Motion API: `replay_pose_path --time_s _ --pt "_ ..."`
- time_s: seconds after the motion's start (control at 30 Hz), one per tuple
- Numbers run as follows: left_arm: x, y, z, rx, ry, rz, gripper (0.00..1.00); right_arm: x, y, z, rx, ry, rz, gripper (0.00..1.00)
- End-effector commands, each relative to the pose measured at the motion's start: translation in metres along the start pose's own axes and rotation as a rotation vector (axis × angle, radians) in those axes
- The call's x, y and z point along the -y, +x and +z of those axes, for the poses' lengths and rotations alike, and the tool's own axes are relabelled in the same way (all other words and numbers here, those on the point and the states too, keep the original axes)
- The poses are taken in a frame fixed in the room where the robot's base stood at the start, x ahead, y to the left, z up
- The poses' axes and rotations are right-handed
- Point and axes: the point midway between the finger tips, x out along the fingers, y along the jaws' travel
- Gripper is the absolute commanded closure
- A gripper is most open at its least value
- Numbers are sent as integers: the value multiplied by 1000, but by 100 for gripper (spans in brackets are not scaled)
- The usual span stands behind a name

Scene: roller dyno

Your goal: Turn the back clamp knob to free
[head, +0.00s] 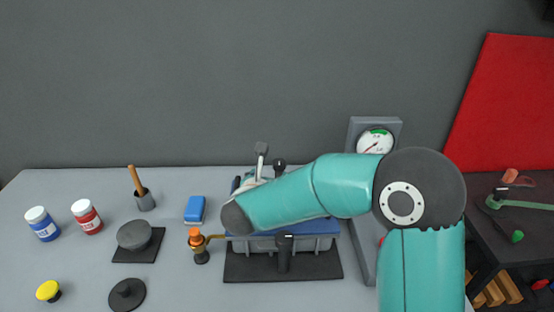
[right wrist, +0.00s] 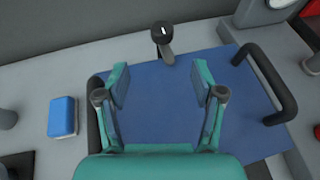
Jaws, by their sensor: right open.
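The back clamp knob (right wrist: 162,33) shows in the right wrist view as a dark round cap with a white mark, on a grey stem at the back edge of the blue top plate (right wrist: 165,110). In the head view the knob (head: 280,163) peeks out above my right arm. My right gripper (right wrist: 160,82) is open and empty over the blue plate. The knob appears ahead of its fingertips, roughly midway between the finger lines and apart from them. My right arm hides most of the gripper in the head view. A front knob (head: 285,241) stands on the near side. My left gripper is out of view.
A black bar handle (right wrist: 270,85) rises at the plate's right. A dial gauge (head: 375,142) stands at the back right. A blue block (head: 195,208), an orange-capped fitting (head: 198,241) and jars are to the left.

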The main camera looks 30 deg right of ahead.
Motion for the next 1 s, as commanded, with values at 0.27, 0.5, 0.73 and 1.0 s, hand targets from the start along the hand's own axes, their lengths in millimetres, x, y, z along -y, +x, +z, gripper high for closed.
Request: replay_pose_path --time_s 0.27,0.5,0.73,1.0 --pt "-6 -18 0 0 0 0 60 4 58 2 -4 0 -9 32" --pt "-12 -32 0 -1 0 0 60 4 108 2 -3 1 -8 32" --pt "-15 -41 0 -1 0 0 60 4 140 1 -1 1 -6 32" --pt "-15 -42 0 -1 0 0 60 5 150 0 -1 2 -6 32"
